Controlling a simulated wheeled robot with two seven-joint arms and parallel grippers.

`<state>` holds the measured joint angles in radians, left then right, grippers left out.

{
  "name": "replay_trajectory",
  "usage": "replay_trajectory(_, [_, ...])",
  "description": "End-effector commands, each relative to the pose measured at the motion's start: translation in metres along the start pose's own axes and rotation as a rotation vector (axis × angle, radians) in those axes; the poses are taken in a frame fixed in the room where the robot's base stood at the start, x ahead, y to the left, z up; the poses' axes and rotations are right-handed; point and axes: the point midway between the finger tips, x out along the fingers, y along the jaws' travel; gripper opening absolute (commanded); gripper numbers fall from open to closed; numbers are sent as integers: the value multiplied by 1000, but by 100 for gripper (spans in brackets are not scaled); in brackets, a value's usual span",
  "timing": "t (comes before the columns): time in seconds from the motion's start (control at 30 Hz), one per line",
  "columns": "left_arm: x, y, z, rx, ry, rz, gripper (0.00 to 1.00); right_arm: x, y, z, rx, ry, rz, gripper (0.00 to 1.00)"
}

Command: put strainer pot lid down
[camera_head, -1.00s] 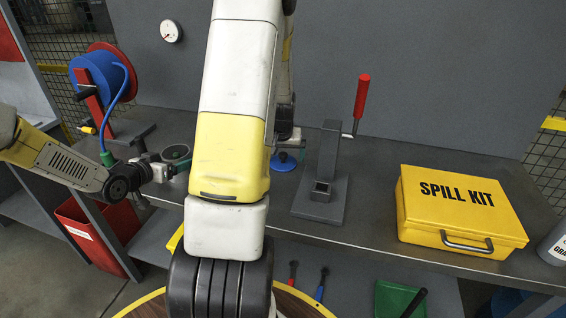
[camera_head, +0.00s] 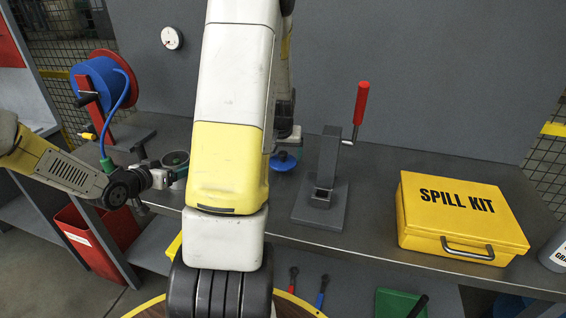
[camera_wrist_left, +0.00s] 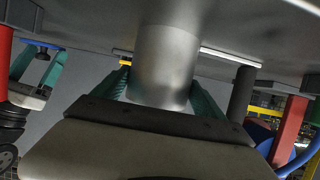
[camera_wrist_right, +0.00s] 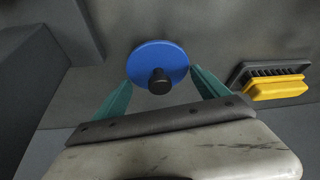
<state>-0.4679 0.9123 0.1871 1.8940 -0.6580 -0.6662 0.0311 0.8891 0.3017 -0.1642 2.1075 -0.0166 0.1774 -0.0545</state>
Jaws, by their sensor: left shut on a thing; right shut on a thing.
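The lid is a blue disc with a black knob; it shows at the middle of the bench (camera_head: 284,160), just right of my right arm. In the right wrist view the lid (camera_wrist_right: 160,62) lies between the teal fingertips of my right gripper (camera_wrist_right: 160,76), shut at its edges, knob towards me. I cannot tell whether the lid touches the bench. My left gripper (camera_wrist_left: 160,88) is shut on a grey metal cylinder, seemingly the strainer pot (camera_wrist_left: 165,62); its round dark rim shows in the head view (camera_head: 176,158). My right forearm hides part of the bench.
A press with a red handle (camera_head: 331,165) stands right of the lid. A yellow spill kit box (camera_head: 455,215) sits further right. A blue hose reel (camera_head: 95,82) stands at the far left. A yellow brush (camera_wrist_right: 275,87) lies near the lid.

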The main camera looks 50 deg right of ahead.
Motion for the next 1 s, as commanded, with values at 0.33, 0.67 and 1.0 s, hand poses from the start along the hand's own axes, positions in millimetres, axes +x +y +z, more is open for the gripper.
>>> replay_trajectory(0.33, [0,0,4,-2,-8,1,25,-57,0,-26,0,2,0,40])
replay_trajectory(0.67, [0,0,4,-2,-7,1,25,-55,-30,-54,-73,-1,-22,40])
replay_trajectory(1.0, [0,0,4,-2,-7,0,25,-25,-189,-128,-373,-3,-139,40])
